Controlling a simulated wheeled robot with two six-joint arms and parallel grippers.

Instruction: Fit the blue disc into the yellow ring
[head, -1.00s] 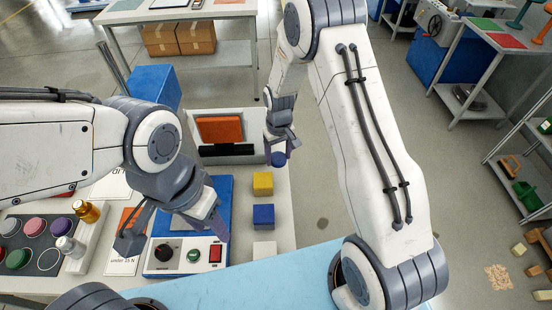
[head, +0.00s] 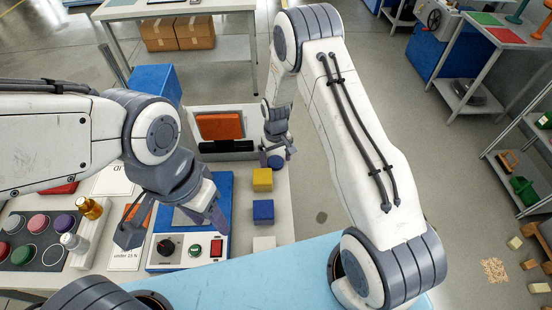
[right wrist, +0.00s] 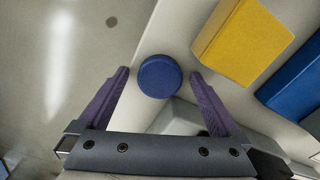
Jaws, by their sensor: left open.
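The blue disc (head: 276,162) lies at the right edge of the white table, below the right gripper. In the right wrist view the disc (right wrist: 160,76) sits between the two purple fingertips, with a gap on both sides. My right gripper (right wrist: 159,73) is open around it; it also shows in the head view (head: 277,154). My left gripper (head: 172,226) is open and empty above the blue-and-white control box. I cannot make out which ring is yellow.
A yellow block (head: 262,180), a blue block (head: 263,211) and a white block (head: 264,243) line the table's right side. The control box (head: 187,250) stands under my left gripper. Bottles (head: 90,208) stand beside the mat. An open bin (head: 222,150) is at the back.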

